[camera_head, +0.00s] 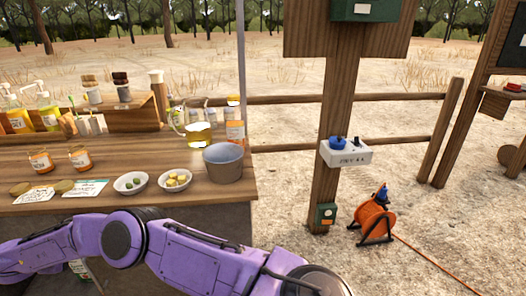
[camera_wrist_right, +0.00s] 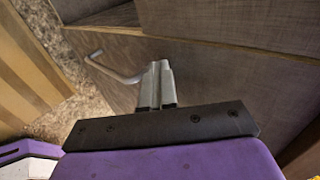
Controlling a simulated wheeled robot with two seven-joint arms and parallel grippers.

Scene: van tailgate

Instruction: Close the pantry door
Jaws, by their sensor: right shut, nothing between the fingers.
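In the right wrist view, a grey-brown wooden panel with a bent grey handle (camera_wrist_right: 112,68) fills the middle; it looks like the pantry door (camera_wrist_right: 205,75). My right gripper (camera_wrist_right: 158,68) is shut and empty, its fingertips in front of this panel, just right of the handle. I cannot tell whether the fingertips touch the panel, or how far the door stands open. In the head view the door cannot be made out, and a purple arm of mine crosses the bottom. My left gripper is in neither view.
A wooden counter (camera_head: 130,206) holds jars, bowls, a glass jug (camera_head: 198,130) and a grey bucket (camera_head: 223,163). A wooden post (camera_head: 330,180) with a white box (camera_head: 345,153) and an orange cable reel (camera_head: 373,221) stand to its right. Sandy ground is open beyond.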

